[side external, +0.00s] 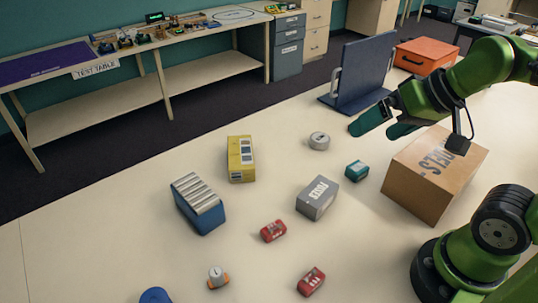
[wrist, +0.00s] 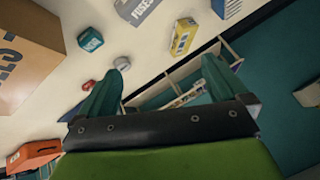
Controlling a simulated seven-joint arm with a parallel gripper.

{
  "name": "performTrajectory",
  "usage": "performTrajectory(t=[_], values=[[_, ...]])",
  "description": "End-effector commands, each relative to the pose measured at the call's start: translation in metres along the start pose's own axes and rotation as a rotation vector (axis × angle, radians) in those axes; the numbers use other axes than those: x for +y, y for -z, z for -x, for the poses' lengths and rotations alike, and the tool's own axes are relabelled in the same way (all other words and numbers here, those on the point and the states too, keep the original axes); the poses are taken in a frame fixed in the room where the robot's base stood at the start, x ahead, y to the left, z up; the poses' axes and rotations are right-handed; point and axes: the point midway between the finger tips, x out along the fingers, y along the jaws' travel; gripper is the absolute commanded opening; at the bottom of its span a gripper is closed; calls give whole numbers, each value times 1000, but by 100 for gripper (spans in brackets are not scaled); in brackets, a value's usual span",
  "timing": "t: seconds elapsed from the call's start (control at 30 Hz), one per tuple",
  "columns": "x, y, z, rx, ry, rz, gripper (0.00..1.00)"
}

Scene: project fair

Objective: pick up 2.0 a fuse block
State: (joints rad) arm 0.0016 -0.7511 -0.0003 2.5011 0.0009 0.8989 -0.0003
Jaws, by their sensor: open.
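No label reading 2.0 A is legible, so I cannot tell which block it is. A grey block (side external: 317,197) lies mid-table with white lettering, which looks like "FUSE" in the wrist view (wrist: 137,9). Small labelled blocks lie around it: a teal one (side external: 356,171), a red one (side external: 273,230) and another red one (side external: 311,281) nearer the front. The teal block also shows in the wrist view (wrist: 90,39). My gripper (side external: 371,131) is open and empty, above the table behind the teal block. Its spread fingers show in the wrist view (wrist: 163,75).
A cardboard box (side external: 433,176) stands right of the teal block. A yellow block (side external: 240,159), a blue ribbed block (side external: 197,204) and a round grey piece (side external: 319,141) lie around. A dark blue panel (side external: 361,72) and orange case (side external: 427,55) stand behind.

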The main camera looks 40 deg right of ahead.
Motion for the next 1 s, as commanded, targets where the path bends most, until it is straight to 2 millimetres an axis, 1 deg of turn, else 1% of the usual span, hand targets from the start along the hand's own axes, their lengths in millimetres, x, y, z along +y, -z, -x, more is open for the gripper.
performTrajectory(t=[0.07, 0.17, 0.43, 0.47, 0.57, 0.67, 0.77, 0.87, 1.0], values=[[0, 0, 0, -1, 0, 1, 100], [0, 0, 0, -1, 0, 1, 87], [-1, -1, 0, -3, 2, 5, 87], [-3, -2, -1, -11, 4, 11, 87], [-10, -9, -14, -74, 5, 39, 87], [-26, -9, -30, -163, -1, 98, 87], [-50, -10, -52, -276, -25, 166, 87], [-76, -13, -75, -382, -65, 225, 87], [-109, -22, -110, -503, -145, 291, 87]])
